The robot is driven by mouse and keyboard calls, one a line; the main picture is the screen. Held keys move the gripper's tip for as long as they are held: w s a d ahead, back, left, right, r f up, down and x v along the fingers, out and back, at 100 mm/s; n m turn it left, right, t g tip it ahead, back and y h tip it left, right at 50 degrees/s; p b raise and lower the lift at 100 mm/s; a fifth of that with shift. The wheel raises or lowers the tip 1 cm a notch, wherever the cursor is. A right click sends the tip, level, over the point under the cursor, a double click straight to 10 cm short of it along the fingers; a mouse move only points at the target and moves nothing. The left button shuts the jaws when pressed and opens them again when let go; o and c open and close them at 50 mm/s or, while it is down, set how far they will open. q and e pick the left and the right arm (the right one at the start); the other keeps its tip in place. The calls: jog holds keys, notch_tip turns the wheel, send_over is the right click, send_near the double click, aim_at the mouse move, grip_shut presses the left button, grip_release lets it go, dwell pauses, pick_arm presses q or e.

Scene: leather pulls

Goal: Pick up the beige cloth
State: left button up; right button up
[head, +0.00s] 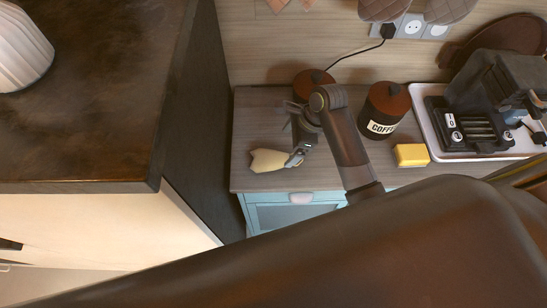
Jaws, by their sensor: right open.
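The beige cloth (267,160) lies on the wooden counter near its left front part. It is a small, pale, crumpled piece. My right gripper (297,146) is open, just to the right of the cloth and over its right end. One finger seems to overlap the cloth's edge; I cannot tell whether they touch. The gripper hides part of the cloth's right side. My left gripper is not in view.
On the counter (250,113) stand a coffee canister (383,112), another canister (309,79) partly behind my arm, a yellow block (411,155), and a white tray (427,96) with a dark appliance (470,122). A tall dark cabinet side (197,130) borders the left.

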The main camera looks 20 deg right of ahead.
aim_at(278, 157)
jog(key=x, duration=0.3)
jog(key=shift+a+f, duration=0.1)
jog(key=shift+f, duration=0.25)
jog(key=shift+w+a+f+p, duration=0.1)
jog(key=shift+a+f+p, duration=0.1)
jog(key=shift+f+p, duration=0.25)
jog(key=p+x, duration=0.1)
jog(key=x, duration=0.2)
jog(key=shift+w, duration=0.1)
jog(key=shift+a+f, duration=0.2)
jog(key=shift+f, duration=0.4)
jog(key=c, duration=1.1)
